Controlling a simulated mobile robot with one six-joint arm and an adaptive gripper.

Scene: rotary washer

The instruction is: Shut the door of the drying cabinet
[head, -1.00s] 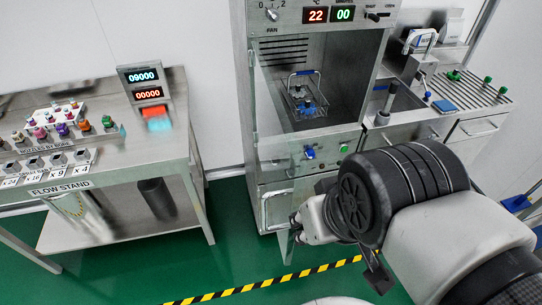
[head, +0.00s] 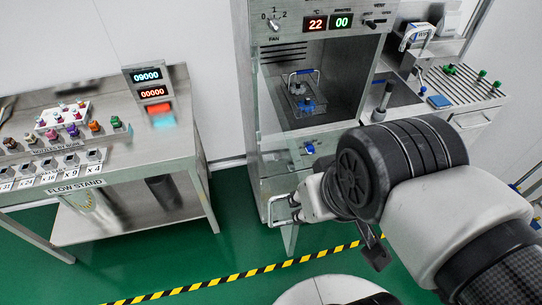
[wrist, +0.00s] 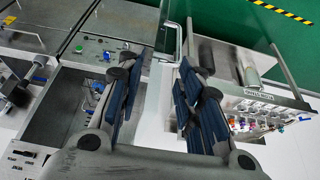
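The drying cabinet (head: 309,24) stands in the middle of the head view. Its clear glass door (head: 290,240) stands open toward me, and the inside of the cabinet is exposed. The pale U-shaped door handle (head: 270,211) is low on the door; it also shows in the wrist view (wrist: 178,42) just beyond the fingertips. My gripper (head: 301,199) is beside the handle, on its right in the head view. In the wrist view my gripper (wrist: 155,75) has its dark finger pads apart, with nothing clearly held. Contact with the handle cannot be told.
A wire basket (head: 303,91) with blue items stands inside the cabinet. A sink counter (head: 440,82) is at the right. Green floor with a striped line (head: 240,276) is clear in front.

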